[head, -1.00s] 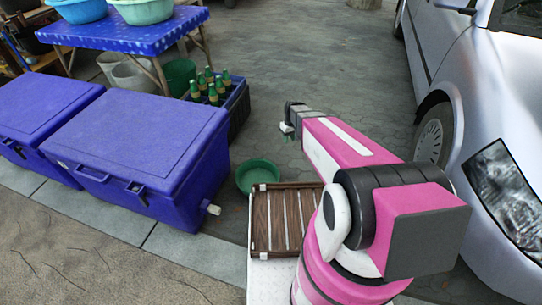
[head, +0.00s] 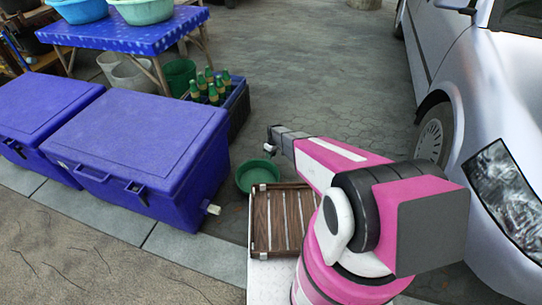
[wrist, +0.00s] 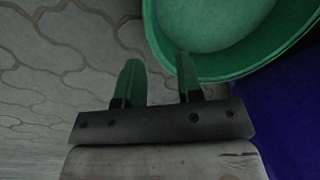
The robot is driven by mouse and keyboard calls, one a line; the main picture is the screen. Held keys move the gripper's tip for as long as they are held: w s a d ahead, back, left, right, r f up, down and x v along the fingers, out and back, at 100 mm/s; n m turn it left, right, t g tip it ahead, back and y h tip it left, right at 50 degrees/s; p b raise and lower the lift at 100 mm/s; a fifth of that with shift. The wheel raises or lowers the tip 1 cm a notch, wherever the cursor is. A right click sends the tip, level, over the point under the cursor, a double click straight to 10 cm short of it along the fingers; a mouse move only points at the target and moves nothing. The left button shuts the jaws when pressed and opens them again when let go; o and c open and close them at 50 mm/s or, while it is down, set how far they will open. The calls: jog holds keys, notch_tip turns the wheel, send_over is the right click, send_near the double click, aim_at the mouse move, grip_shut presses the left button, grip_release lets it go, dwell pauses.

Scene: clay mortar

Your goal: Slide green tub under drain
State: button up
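The green tub (head: 257,177) sits on the paving just right of the blue cooler (head: 150,140), near its front right corner. The white drain (head: 213,209) sticks out low on that cooler's right end; the tub is behind and to the right of it. My gripper (head: 270,149) is above and beside the tub's far side. In the wrist view my gripper (wrist: 158,68) has its two green fingers apart with nothing between them. The tub's rim (wrist: 190,76) is close to the right finger there; I cannot tell whether they touch.
A slatted brown rack (head: 283,222) lies in front of the tub. A crate of green bottles (head: 232,104) stands behind the cooler. A silver car (head: 460,60) is at the right. Paving (head: 330,80) behind my arm is clear.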

aim_at(270, 164)
jog(key=shift+f, duration=0.15)
jog(key=f, duration=0.3)
jog(key=s+f, duration=0.1)
jog(key=f, duration=0.3)
jog(key=a+f, duration=0.1)
jog(key=f, duration=0.2)
jog(key=shift+s+a+f, duration=0.1)
jog(key=shift+s+f, duration=0.05)
jog(key=shift+s, duration=0.05)
grip_shut()
